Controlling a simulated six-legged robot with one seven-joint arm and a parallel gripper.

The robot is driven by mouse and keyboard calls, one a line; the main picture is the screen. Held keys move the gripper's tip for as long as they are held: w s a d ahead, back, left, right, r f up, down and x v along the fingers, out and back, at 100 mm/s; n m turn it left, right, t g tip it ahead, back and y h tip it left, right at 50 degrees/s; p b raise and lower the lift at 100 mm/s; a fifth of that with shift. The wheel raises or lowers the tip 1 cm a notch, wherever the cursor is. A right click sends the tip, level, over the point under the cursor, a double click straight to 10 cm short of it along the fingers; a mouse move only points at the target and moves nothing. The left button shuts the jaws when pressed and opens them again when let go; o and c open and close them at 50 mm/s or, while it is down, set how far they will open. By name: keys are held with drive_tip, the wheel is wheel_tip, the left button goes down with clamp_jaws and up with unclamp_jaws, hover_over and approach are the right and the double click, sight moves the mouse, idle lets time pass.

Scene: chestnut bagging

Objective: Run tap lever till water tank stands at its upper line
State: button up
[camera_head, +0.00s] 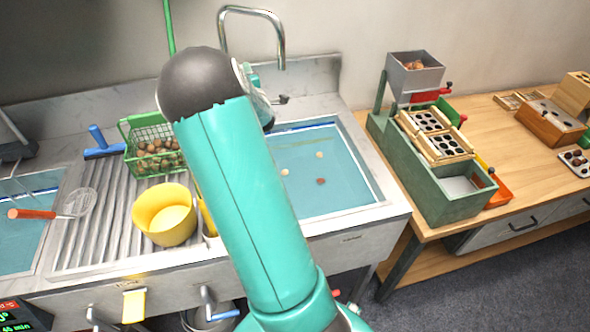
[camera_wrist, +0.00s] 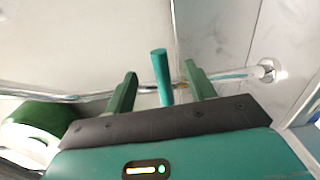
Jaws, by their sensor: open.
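The water tank (camera_head: 350,208) is the right-hand sink basin, holding blue water with a few chestnuts in it. A dark blue line (camera_head: 312,126) shows along its back wall, just above the water; the exact gap is too small to tell. The curved metal tap spout (camera_head: 281,42) rises behind the basin. In the wrist view, a teal rod, apparently the tap lever (camera_wrist: 161,76), stands between the two green fingers of my gripper (camera_wrist: 160,91). The fingers are apart and I see no clear contact. My arm largely hides the gripper and lever area in the head view.
A green basket of chestnuts (camera_head: 152,129) and a yellow bowl (camera_head: 164,216) stand on the ribbed drainboard (camera_head: 84,238) left of my arm. A second basin (camera_head: 30,238) is at far left. A green machine (camera_head: 430,180) stands on the wooden bench at right.

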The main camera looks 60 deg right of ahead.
drive_tip(key=v, duration=0.8)
idle(0.5)
drive_tip(key=s+a+r+m+g+y, duration=0.1)
drive_tip(key=a+r+m+g+y, duration=0.2)
drive_tip(key=a, duration=0.9)
drive_tip(key=s+a+r+m+y, duration=0.15)
drive_tip(key=a+m+y, duration=0.3)
drive_tip(key=a, duration=0.75)
drive_tip(key=s+a+r+m+g+y, duration=0.2)
drive_tip(key=s+a+m+g+y, duration=0.1)
drive_tip(key=s+a, duration=1.4)
drive_tip(key=shift+s+a+g+y, duration=0.35)
drive_tip(key=shift+s+g+y, duration=0.2)
drive_tip(key=shift+s+g, duration=0.4)
